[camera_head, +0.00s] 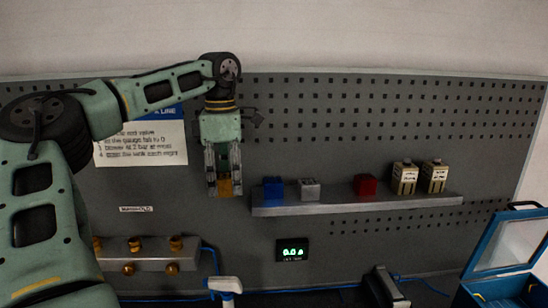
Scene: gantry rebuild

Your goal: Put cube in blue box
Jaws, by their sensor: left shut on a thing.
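My left gripper (224,178) points straight down in front of the pegboard, left of the shelf. It is shut on a yellow-orange cube (226,188), partly hidden between the fingers. The cube hangs clear of the shelf's left end. A blue box (484,284) stands at the lower right with its clear-windowed, blue-framed lid (513,243) raised. Only part of the box is in frame. My right gripper is not in view.
A grey shelf (355,204) holds a blue cube (273,189), a grey cube (309,188), a red cube (365,186) and two beige blocks (405,178). A brass-fitted manifold (150,254) and a white-handled thing (225,286) are at lower left. A dark device (385,287) stands left of the blue box.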

